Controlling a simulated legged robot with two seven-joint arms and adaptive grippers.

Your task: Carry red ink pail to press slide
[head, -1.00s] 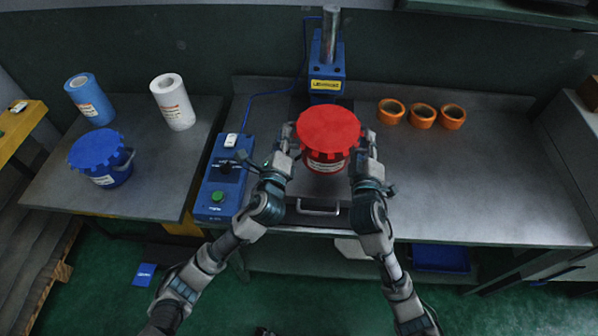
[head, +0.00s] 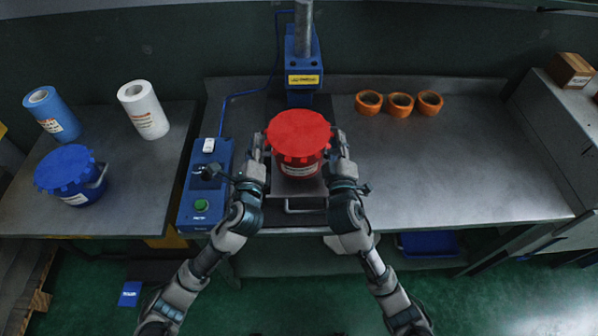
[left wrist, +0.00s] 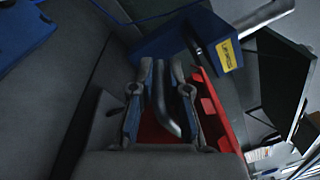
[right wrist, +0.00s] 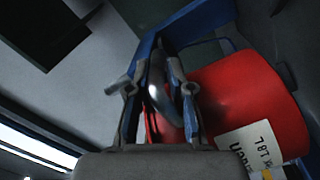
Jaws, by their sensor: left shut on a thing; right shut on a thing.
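The red ink pail (head: 298,142) with its toothed red lid is upright in the head view, in front of the blue press (head: 302,75). It is over the grey press slide (head: 300,188), which has a front handle; I cannot tell whether they touch. My left gripper (head: 257,147) is shut on the pail's left metal handle, seen between its fingers in the left wrist view (left wrist: 163,100). My right gripper (head: 340,148) is shut on the right handle, seen in the right wrist view (right wrist: 157,88). The pail's label shows there too.
A blue control box (head: 206,185) with a green button stands left of the slide. Several orange tape rolls (head: 400,103) sit at the back right. A blue pail (head: 70,175), a blue roll (head: 52,113) and a white roll (head: 143,109) are on the left table.

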